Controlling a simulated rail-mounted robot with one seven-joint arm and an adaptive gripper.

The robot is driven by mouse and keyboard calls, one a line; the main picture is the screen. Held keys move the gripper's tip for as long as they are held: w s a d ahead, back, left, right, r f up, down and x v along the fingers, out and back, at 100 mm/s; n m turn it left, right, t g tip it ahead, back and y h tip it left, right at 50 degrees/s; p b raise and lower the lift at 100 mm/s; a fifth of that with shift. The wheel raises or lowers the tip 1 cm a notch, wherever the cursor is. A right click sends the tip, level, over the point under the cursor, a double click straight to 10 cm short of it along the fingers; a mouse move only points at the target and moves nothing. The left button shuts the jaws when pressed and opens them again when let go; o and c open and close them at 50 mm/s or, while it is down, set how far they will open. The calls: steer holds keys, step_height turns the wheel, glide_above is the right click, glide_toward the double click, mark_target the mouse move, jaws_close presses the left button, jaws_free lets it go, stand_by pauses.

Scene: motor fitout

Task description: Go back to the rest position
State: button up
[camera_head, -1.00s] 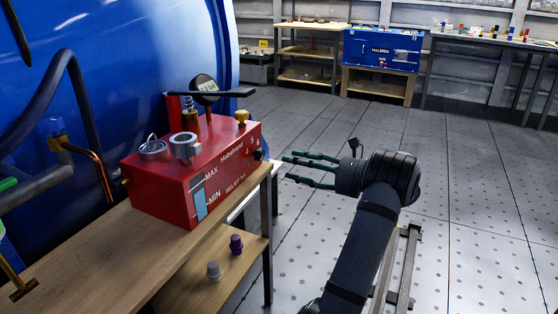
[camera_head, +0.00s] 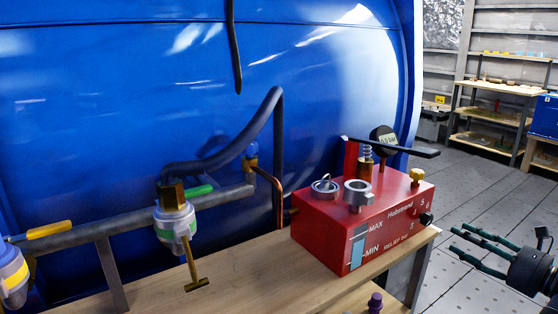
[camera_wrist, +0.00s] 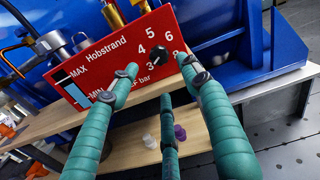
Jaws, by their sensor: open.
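My gripper (camera_head: 486,243) is at the right edge of the head view, to the right of the red box. Its green fingers are spread apart, and nothing is between them. In the wrist view my gripper (camera_wrist: 160,85) shows open and empty, with the fingers pointing toward the red box (camera_wrist: 110,60) and its black knob. The red box (camera_head: 350,245) marked Hobstrand stands on the wooden bench (camera_head: 225,285). It bears a gauge, metal fittings and a level window. My gripper appears apart from the box.
A large blue tank (camera_head: 130,100) fills the background. A pipe with a valve (camera_head: 175,220) runs along the bench at left. A purple cap (camera_wrist: 179,132) and a pale cap (camera_wrist: 149,140) sit on the lower shelf. Open floor (camera_head: 460,180) lies at right.

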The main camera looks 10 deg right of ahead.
mark_target(430, 222)
steer(key=x, duration=0.9)
steer(key=shift+a, duration=0.1)
steer(key=shift+w+r+m+p, duration=0.3)
steer(key=shift+m+p, duration=0.1)
steer(key=shift+p, duration=0.25)
steer(key=shift+m+p, duration=0.65)
steer(key=shift+m, duration=0.25)
steer(key=shift+f+m, duration=0.25)
steer(key=shift+m, duration=0.25)
steer(key=shift+f, duration=0.1)
